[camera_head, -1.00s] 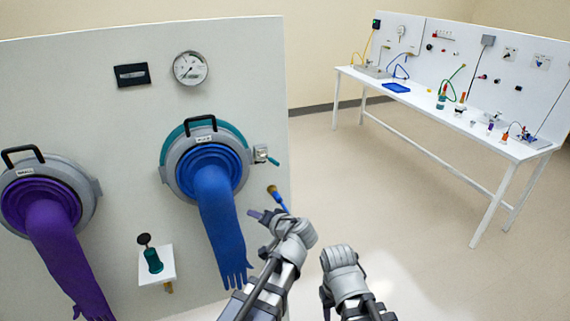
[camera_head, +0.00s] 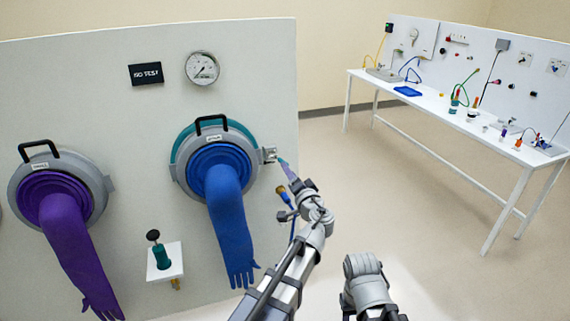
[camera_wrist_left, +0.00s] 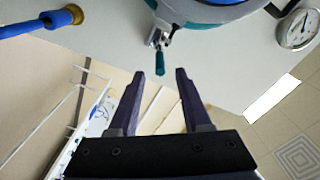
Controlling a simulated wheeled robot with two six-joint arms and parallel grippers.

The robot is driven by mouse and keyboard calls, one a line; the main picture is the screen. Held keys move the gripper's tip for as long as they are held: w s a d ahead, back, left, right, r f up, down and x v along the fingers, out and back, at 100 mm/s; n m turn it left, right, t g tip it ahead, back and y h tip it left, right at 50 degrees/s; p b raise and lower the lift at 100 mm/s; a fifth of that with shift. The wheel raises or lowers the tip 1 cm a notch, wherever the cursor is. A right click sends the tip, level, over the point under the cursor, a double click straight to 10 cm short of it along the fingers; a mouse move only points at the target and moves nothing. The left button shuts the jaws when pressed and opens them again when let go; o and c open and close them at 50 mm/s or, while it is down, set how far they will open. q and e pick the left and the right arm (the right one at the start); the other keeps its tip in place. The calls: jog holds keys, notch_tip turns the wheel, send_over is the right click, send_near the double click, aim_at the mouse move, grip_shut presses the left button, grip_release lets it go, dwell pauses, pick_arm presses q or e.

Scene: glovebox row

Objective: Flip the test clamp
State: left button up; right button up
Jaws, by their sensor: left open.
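The test clamp (camera_head: 270,154) is a small metal latch with a teal handle, at the right rim of the blue glove port. It also shows in the left wrist view (camera_wrist_left: 158,38), its teal handle pointing down the picture. My left gripper (camera_head: 286,172) is close to the handle, fingers towards the wall. In the left wrist view my left gripper (camera_wrist_left: 160,72) is open, and the handle's end appears between the two dark fingertips. Whether they touch it I cannot tell. Of my right arm only the forearm and wrist show, at the lower middle.
The blue glove (camera_head: 229,225) hangs just left of my left arm. A blue hose with a brass end (camera_head: 282,191) sticks out below the clamp. A small shelf (camera_head: 165,271) holds a teal plunger. A gauge (camera_head: 202,68) and dark "NO TEST" sign (camera_head: 146,74) are above.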

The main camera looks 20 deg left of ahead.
aim_at(282, 160)
pick_arm(q)
jog(key=x, duration=0.6)
jog(key=shift+w+a, duration=0.15)
jog(key=shift+w, duration=0.05)
jog(key=shift+c, duration=0.2)
grip_shut()
dwell(1.1)
